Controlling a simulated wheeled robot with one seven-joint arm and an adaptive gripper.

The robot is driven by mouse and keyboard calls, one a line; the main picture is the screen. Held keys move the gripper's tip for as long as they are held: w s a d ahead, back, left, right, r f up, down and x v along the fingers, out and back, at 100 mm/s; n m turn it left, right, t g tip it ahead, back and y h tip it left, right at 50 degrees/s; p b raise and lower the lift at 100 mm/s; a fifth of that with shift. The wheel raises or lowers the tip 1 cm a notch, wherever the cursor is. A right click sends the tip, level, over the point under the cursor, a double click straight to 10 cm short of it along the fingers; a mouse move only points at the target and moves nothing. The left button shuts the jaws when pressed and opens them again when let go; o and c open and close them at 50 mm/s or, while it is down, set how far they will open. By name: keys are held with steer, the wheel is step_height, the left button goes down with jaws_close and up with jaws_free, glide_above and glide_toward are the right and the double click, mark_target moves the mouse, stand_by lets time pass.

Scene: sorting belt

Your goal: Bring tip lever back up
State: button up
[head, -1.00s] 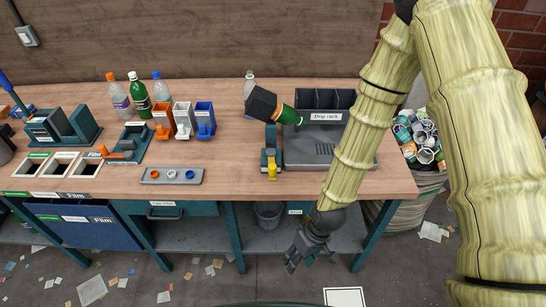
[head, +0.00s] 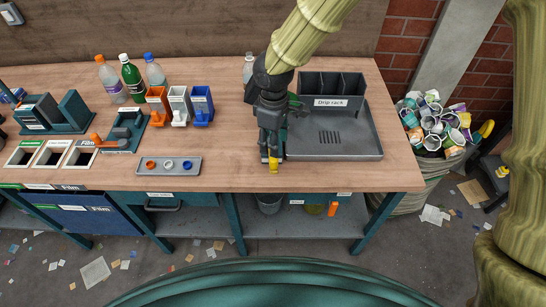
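The yellow tip lever (head: 273,167) shows at the table's front edge, low on the tipping stand left of the drip rack. My gripper (head: 272,157) points down right over it, with its fingertips at or just above the lever. I cannot tell whether they touch it or how far apart they are. My gripper and wrist hide most of the stand and its dark holder. A bit of green bottle (head: 293,101) shows to the right of my wrist, by the drip rack (head: 372,142).
A grey tray (head: 188,172) with caps lies left of my gripper. Orange, white (head: 179,104) and blue holders and several bottles (head: 132,78) stand further left and back. A clear bottle (head: 249,68) stands behind my wrist. A full bin (head: 440,125) is at the right.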

mark_target(274, 159)
step_height(274, 159, down, 9)
steer(key=shift+f+p, duration=0.15)
steer(key=shift+p, duration=0.9)
jaws_close()
